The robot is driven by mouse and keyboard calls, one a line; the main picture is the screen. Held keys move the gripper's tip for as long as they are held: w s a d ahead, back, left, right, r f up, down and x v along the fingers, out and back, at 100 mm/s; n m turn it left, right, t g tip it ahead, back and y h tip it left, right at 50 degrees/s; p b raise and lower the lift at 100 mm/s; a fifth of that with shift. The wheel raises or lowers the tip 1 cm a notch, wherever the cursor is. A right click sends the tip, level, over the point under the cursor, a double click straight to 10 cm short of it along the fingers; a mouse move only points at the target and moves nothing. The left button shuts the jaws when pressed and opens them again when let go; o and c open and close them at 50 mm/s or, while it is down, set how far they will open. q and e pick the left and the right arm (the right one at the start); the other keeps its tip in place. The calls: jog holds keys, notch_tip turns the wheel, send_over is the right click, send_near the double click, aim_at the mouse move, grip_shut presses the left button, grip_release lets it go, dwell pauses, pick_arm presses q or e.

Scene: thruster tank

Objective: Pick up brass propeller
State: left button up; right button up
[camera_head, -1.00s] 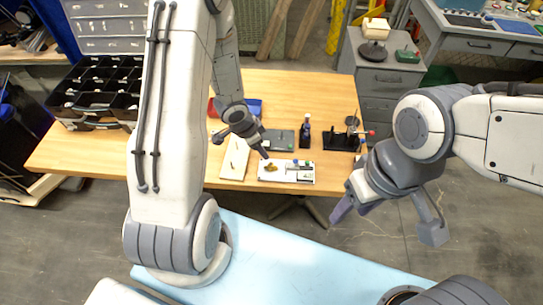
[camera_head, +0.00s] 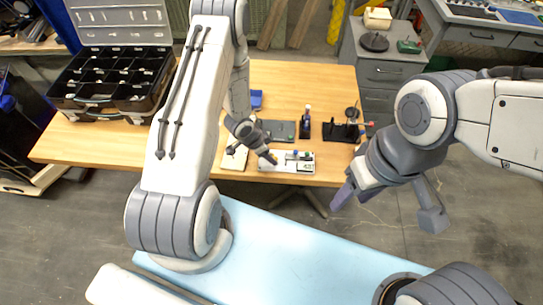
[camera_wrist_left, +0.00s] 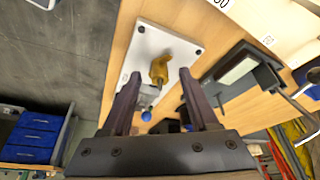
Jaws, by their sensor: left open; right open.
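The brass propeller (camera_wrist_left: 160,68) shows in the left wrist view as a small golden piece on a white plate (camera_wrist_left: 195,52). My left gripper (camera_wrist_left: 156,80) is open, with its two dark fingers on either side of the line to the propeller. The propeller appears between the fingertips, and I cannot tell whether they touch it. In the head view the left gripper (camera_head: 266,155) is over the left part of the white plate (camera_head: 278,168) and hides most of the propeller. My right gripper (camera_head: 343,195) is open and empty, off the table's front right corner.
The wooden table (camera_head: 200,145) also carries a black stand (camera_head: 340,131), a small dark bottle (camera_head: 305,124), a dark grey plate (camera_head: 278,130) and a blue bin (camera_head: 256,100). A black compartment organizer (camera_head: 115,80) stands at the left. A grey cabinet (camera_head: 390,85) stands behind right.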

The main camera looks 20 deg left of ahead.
pick_arm(q)
jog(key=shift+w+d+f, duration=0.1)
jog(key=shift+d+f, duration=0.05)
jog(key=shift+f, duration=0.25)
grip_shut()
